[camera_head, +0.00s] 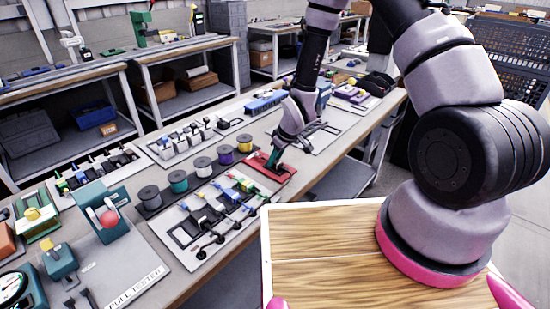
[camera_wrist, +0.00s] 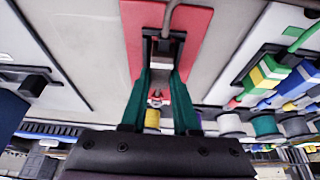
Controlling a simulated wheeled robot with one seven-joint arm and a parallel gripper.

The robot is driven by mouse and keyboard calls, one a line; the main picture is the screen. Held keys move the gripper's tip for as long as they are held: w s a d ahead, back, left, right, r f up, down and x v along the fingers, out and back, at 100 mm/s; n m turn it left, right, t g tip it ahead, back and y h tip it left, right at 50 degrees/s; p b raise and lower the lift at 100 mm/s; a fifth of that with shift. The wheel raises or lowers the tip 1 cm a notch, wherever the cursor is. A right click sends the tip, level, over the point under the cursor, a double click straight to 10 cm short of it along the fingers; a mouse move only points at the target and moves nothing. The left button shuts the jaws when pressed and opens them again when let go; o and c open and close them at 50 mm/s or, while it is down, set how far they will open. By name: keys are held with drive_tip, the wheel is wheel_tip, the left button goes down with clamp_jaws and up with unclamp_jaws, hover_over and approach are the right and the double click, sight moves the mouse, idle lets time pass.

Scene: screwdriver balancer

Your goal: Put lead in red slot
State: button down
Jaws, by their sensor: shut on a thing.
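The red slot is a flat red block on the bench (camera_head: 281,179), and it also shows in the wrist view as a red plate (camera_wrist: 139,30). My gripper (camera_head: 275,160) points down at this block. In the wrist view its green fingers (camera_wrist: 162,75) are shut on a small dark piece at the red plate, from which a grey cable (camera_wrist: 173,16) runs; I take this for the lead. A red-and-silver part with a yellow end (camera_wrist: 154,99) shows between the fingers. The fingers hide most of the held part, and I cannot tell how far it sits in the slot.
Several wire spools (camera_head: 203,166) stand in a row left of the red block. A board with coloured connectors and leads (camera_head: 215,218) lies in front, and a teal pull tester (camera_head: 105,220) stands at the left. Grey trays with parts lie behind.

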idle(0.4)
drive_tip(key=c, duration=0.6)
unclamp_jaws()
drive_tip(key=v, duration=1)
drive_tip(key=shift+s+d+r, duration=0.1)
drive_tip(key=shift+r, duration=0.25)
